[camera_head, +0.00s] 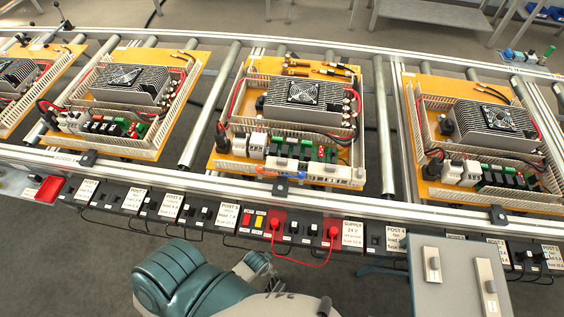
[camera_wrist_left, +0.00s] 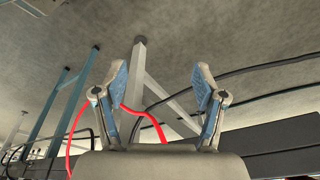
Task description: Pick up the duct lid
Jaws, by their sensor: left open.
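The middle orange panel (camera_head: 217,163) carries a fan unit, a circuit board and slotted light-coloured wiring duct (camera_head: 237,100). A pale strip (camera_head: 318,170) lies along the panel's front edge and may be the duct lid; I cannot tell it clearly from the duct. A small orange and blue item (camera_head: 280,174) is at its left part. My left gripper (camera_head: 258,266) is below the front rail, nearer than the panel and apart from it. In the left wrist view its two blue-padded fingers (camera_wrist_left: 161,72) are spread with nothing between them. My right gripper is not in view.
Similar panels stand on the roller conveyor (camera_head: 210,108) to the left and right. A front rail holds labelled sockets and a looped red cable (camera_head: 302,264). A grey box (camera_head: 436,290) with handles stands at lower right.

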